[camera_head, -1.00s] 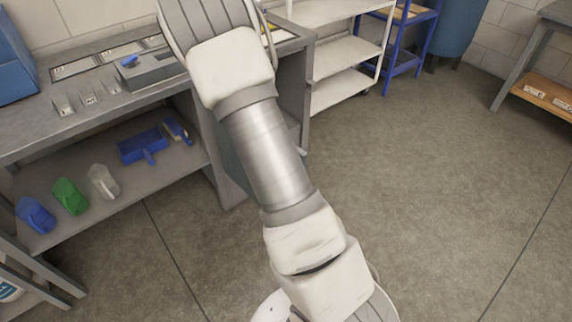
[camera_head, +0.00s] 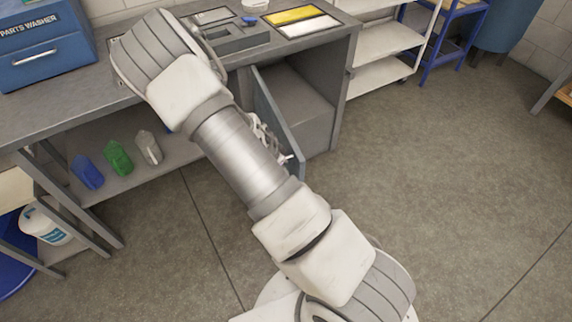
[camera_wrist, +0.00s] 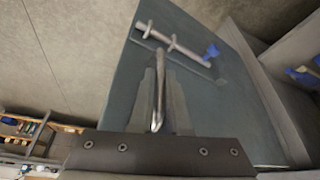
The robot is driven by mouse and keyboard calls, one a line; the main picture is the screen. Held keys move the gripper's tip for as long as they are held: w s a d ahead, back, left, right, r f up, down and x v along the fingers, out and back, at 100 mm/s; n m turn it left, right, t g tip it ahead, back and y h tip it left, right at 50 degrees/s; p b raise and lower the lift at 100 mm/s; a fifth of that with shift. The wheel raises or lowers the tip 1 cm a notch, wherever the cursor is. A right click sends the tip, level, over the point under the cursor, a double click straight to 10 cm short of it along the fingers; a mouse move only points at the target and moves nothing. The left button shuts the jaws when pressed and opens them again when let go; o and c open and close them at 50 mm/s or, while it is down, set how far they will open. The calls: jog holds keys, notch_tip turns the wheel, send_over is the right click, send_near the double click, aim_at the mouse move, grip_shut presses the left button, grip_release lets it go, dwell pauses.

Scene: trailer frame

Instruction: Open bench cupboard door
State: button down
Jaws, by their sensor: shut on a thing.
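The bench cupboard door (camera_head: 277,118) is a blue-grey panel. In the head view it stands swung out from the bench, with the cupboard's grey interior (camera_head: 303,92) showing to its right. In the wrist view the door (camera_wrist: 112,108) fills the middle. My gripper (camera_wrist: 160,78) is at the door face, its two fingers shut on the silver bar handle (camera_wrist: 158,95) between them. A second silver bar fitting (camera_wrist: 172,39) shows on the panel beyond the fingertips. In the head view my arm hides most of the gripper and the handle.
The workbench (camera_head: 80,112) carries a blue parts washer (camera_head: 40,45) at left. A white shelf cart (camera_head: 385,72) stands right of the cupboard. The floor (camera_head: 450,190) at right is clear.

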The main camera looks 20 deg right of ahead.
jog(key=shift+w, duration=0.1)
jog(key=c, duration=0.9)
grip_release()
jog(key=p+v, duration=0.5)
jog(key=v, duration=1.2)
jog(key=shift+a+r, duration=0.15)
jog(key=shift+a, duration=0.05)
